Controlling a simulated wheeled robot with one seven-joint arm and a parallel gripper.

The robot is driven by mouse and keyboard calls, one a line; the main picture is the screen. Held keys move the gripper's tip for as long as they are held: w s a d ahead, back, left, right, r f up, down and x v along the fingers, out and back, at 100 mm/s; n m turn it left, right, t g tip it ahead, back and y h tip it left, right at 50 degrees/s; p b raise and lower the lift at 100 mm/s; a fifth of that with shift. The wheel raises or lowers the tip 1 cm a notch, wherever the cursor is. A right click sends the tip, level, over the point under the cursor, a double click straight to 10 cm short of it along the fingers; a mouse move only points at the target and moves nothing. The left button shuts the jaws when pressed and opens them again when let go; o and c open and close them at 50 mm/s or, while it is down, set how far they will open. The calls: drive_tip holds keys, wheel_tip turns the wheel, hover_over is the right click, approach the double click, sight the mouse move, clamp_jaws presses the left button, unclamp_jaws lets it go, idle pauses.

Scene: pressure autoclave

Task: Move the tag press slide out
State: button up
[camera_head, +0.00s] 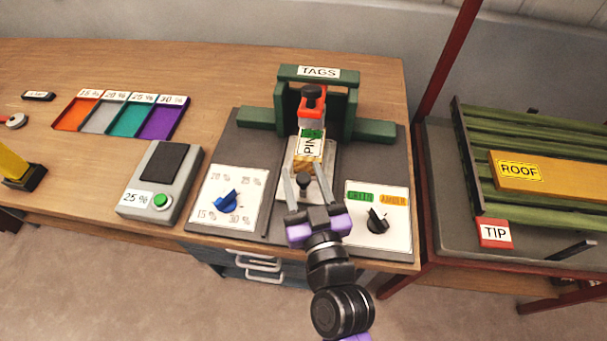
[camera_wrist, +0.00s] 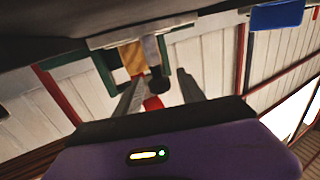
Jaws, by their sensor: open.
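The tag press (camera_head: 319,73) is a dark green frame labelled TAGS, standing on a dark base plate at the right end of the wooden bench. My gripper (camera_head: 305,186) is open over the near end of the slide, with one finger on each side of the knob. The wrist view shows the two fingers (camera_wrist: 160,97) apart, with a dark round knob between them. Whether they touch it I cannot tell.
A dial panel with a blue knob (camera_head: 227,201) is left of the slide; a panel with a black knob (camera_head: 377,220) is right. A grey button box (camera_head: 160,182) and coloured trays (camera_head: 121,114) stand farther left. A green slatted rack (camera_head: 540,150) is at the right.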

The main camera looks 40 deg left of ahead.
drive_tip(key=shift+c, duration=0.2)
clamp_jaws()
idle(1.2)
